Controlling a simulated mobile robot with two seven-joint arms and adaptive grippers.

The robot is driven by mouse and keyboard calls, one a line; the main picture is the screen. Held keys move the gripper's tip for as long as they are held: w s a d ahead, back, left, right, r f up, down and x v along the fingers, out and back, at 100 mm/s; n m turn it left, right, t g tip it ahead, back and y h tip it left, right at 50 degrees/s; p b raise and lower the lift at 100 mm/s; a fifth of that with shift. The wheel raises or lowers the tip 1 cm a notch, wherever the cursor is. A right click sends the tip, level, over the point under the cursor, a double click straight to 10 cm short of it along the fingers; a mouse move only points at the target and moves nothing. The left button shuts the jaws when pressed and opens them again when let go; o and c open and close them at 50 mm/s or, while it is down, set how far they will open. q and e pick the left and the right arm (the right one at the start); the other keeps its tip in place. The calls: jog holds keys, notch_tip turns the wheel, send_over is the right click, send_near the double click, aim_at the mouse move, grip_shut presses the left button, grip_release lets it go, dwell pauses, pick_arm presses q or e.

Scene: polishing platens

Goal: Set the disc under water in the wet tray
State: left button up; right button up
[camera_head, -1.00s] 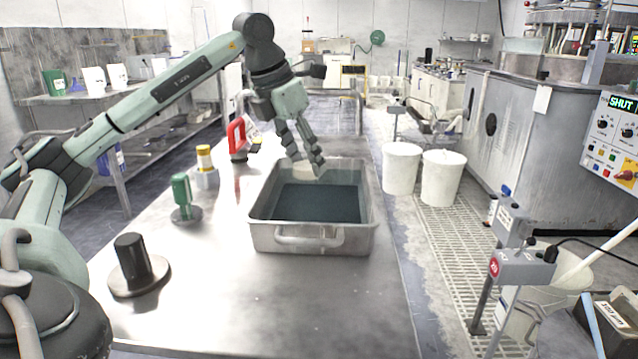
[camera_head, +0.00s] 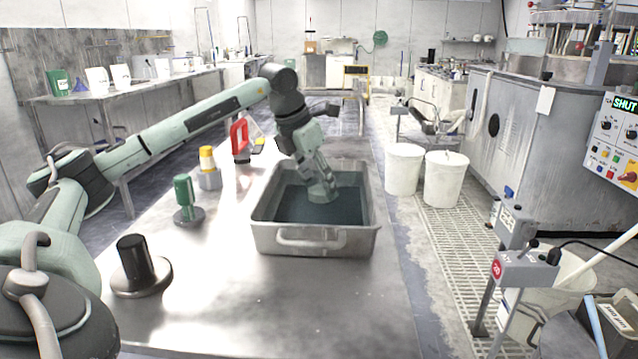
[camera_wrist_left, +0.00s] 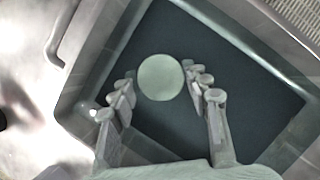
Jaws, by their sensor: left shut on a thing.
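The wet tray (camera_head: 350,241) is a grey metal basin of dark water on the bench. In that view the disc looks greenish over the dark tray floor. The fingers largely cover the disc in the head view, and I cannot tell whether it touches the bottom. My right gripper is not in view.
On the bench, left of the tray, stand a black knobbed weight (camera_head: 136,262), a green-handled tool (camera_head: 184,195), a yellow-topped grey piece (camera_head: 207,165) and a red-handled tool (camera_head: 240,140). White buckets (camera_head: 445,180) stand on the floor to the right. The bench front is clear.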

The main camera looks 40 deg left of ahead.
pick_arm(q)
jog(key=shift+f, duration=0.15)
jog(key=o, duration=1.2)
jog(key=shift+o, duration=0.2)
jog(key=shift+r, duration=0.2)
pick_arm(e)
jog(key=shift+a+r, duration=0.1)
pick_arm(q)
jog(key=shift+r, duration=0.3)
jog(key=p+v, duration=0.1)
jog(key=v, duration=1)
jog(key=shift+s+r, duration=0.15)
jog(key=shift+r, duration=0.05)
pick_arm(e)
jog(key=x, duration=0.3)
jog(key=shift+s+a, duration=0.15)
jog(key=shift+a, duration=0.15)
